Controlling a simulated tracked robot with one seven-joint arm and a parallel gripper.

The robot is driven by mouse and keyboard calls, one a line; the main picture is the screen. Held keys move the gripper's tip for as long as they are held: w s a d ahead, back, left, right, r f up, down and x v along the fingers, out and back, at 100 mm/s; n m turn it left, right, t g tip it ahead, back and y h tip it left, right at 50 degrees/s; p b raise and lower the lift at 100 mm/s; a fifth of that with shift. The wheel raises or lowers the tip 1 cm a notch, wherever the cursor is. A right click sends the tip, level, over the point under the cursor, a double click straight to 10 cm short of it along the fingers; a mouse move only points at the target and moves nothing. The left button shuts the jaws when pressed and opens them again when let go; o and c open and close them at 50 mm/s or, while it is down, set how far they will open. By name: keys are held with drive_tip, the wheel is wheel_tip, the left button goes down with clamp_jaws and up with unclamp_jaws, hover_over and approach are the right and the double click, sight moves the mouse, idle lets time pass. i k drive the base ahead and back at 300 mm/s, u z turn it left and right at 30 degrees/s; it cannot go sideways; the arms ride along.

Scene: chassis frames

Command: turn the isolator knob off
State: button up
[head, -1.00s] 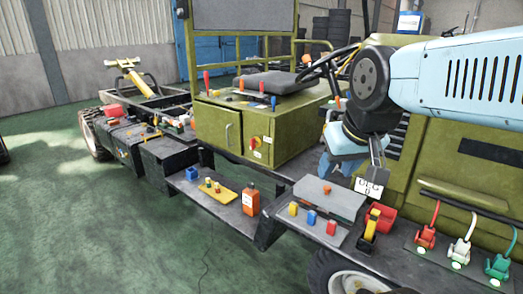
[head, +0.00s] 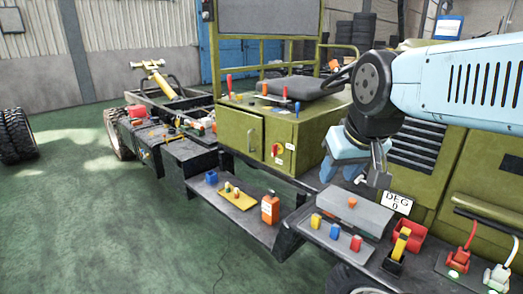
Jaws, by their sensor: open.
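The isolator knob (head: 276,149) is a small red knob on a yellow plate. It is on the front face of the olive green cabinet (head: 240,138) below the seat, near the cabinet's right edge. The exact angle of the knob is too small to tell.
Levers stand on the cabinet top near the black seat (head: 304,88). A lower step holds an orange bottle (head: 270,209) and a yellow board (head: 238,199). A grey box (head: 350,214) and coloured blocks lie below my gripper. Green floor (head: 120,235) is free at the left.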

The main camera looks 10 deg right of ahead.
sight(276, 148)
drive_tip(key=u, duration=0.05)
drive_tip(key=i, duration=0.65)
drive_tip(key=z, duration=0.15)
drive_tip(key=k, duration=1.3)
drive_tip(key=u, duration=0.5)
drive_tip(key=i, duration=0.85)
drive_tip(key=u, duration=0.55)
drive_tip(key=i, duration=1.1)
drive_tip(key=z, duration=0.55)
